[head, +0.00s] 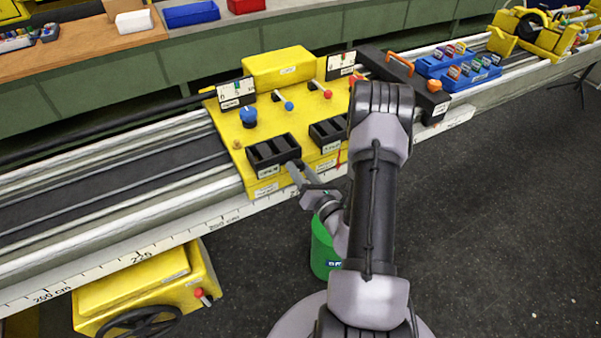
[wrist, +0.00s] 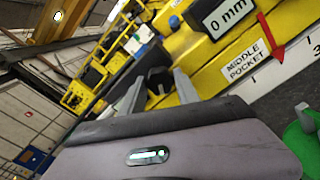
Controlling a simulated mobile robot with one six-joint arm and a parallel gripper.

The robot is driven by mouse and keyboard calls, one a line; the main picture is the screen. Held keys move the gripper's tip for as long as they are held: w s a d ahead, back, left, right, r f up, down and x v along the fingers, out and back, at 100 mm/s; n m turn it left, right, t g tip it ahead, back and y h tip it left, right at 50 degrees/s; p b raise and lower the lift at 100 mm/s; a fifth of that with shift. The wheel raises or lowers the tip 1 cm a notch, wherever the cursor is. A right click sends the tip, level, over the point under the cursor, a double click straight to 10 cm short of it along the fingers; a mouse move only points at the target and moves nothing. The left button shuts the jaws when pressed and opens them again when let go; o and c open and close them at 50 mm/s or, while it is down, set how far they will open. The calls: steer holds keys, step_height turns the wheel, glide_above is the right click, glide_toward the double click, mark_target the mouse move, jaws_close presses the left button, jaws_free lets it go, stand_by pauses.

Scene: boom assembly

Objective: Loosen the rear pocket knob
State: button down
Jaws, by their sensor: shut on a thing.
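The yellow carriage (head: 225,125) sits on the long rail and carries two black slotted pocket blocks, a left one (head: 262,156) and a right one (head: 325,133). My gripper (head: 294,170) is at the front edge of the left block. In the wrist view my gripper (wrist: 157,88) has its two grey fingers on either side of a dark part (wrist: 158,76), which looks like the pocket knob. The fingers cover much of it, so its turn cannot be seen.
A green bucket (head: 323,250) is on the floor below. A black beam with orange handles (head: 432,108) and blue trays (head: 470,72) lie to the right along the rail.

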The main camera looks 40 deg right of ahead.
steer(key=shift+r+n, duration=0.1)
steer(key=shift+n, duration=0.5)
steer(key=c, duration=0.9)
jaws_free()
